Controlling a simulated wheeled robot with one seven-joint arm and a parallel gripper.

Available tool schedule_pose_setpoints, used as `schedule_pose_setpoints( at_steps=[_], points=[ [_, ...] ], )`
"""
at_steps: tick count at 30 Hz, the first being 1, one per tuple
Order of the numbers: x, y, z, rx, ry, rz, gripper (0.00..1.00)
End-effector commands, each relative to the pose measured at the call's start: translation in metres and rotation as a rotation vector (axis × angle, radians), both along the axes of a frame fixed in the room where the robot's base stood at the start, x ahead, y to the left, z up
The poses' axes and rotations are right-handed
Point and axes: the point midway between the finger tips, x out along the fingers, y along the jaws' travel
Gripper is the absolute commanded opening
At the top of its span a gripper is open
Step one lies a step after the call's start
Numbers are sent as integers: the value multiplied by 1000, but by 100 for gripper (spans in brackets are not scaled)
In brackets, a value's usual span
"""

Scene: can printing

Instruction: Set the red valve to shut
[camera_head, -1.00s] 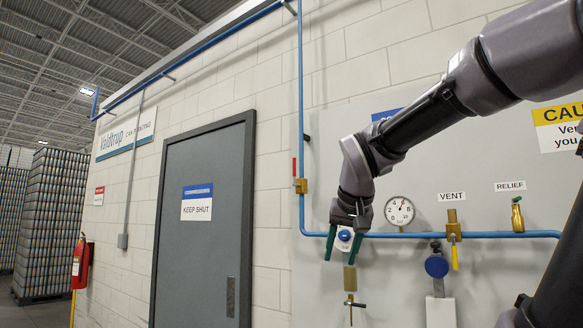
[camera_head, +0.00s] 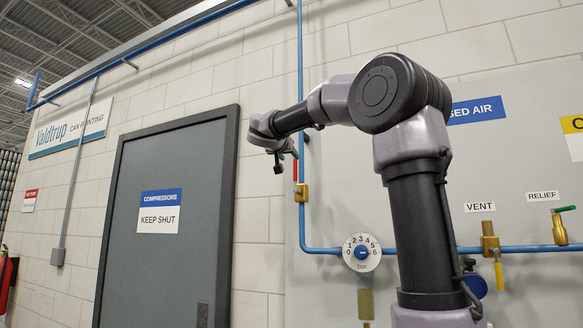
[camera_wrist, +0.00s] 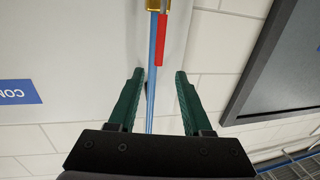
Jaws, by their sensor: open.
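The red valve is a brass body (camera_head: 301,193) on a vertical blue pipe, with a red lever (camera_head: 295,168) pointing up along the pipe. In the wrist view the red lever (camera_wrist: 162,40) runs nearly parallel to the blue pipe (camera_wrist: 152,95), from the brass body (camera_wrist: 156,5) at the top edge. My gripper (camera_head: 287,160) is by the lever in the head view, partly hidden by its own wrist. In the wrist view my gripper (camera_wrist: 158,72) is open and empty, its green fingers either side of the pipe line. The lever's free end shows just beyond the gap between the fingertips.
A grey door (camera_head: 165,225) marked KEEP SHUT is left of the pipe. A regulator dial (camera_head: 362,252), a vent valve (camera_head: 490,243) with a yellow lever and a relief valve (camera_head: 559,228) sit along the lower pipe. My arm hides part of the panel (camera_head: 335,200).

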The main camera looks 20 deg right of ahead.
Motion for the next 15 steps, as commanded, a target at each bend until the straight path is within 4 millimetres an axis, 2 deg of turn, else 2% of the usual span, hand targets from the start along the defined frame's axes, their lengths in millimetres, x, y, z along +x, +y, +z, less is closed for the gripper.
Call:
schedule_pose_setpoints(
  at_steps=[15],
  points=[
    [72,-50,-1,1,3,-2,50]
  ],
)
